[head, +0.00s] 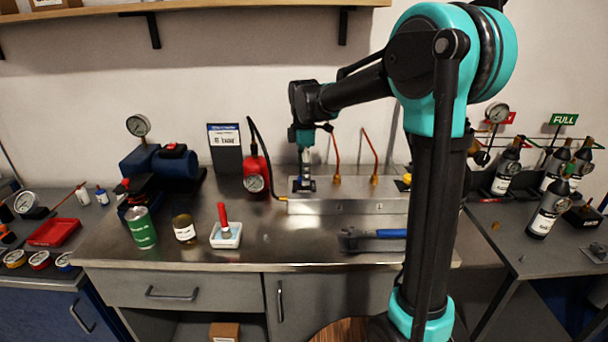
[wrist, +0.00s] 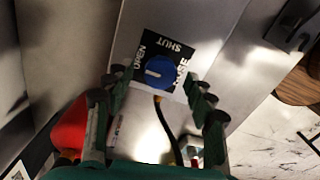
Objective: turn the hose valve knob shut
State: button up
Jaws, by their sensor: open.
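In the wrist view, the blue hose valve knob (wrist: 160,72) sits on a black label plate (wrist: 176,46) marked OPEN, SHUT and HOSE. A white mark on the knob points toward OPEN. My gripper (wrist: 156,88) is open, with its fingers apart on either side of the knob; I cannot tell whether they touch it. In the head view, my gripper (head: 305,178) points down over the left end of the metal manifold block (head: 345,206). There the knob is hidden by my gripper.
A blue-handled wrench (head: 375,234) lies in front. A white tray (head: 226,241), a green can (head: 141,228) and a jar (head: 184,229) stand to the left.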

jog(key=shift+f, duration=0.4)
jog(key=c, duration=1.2)
jog(key=shift+o, duration=0.2)
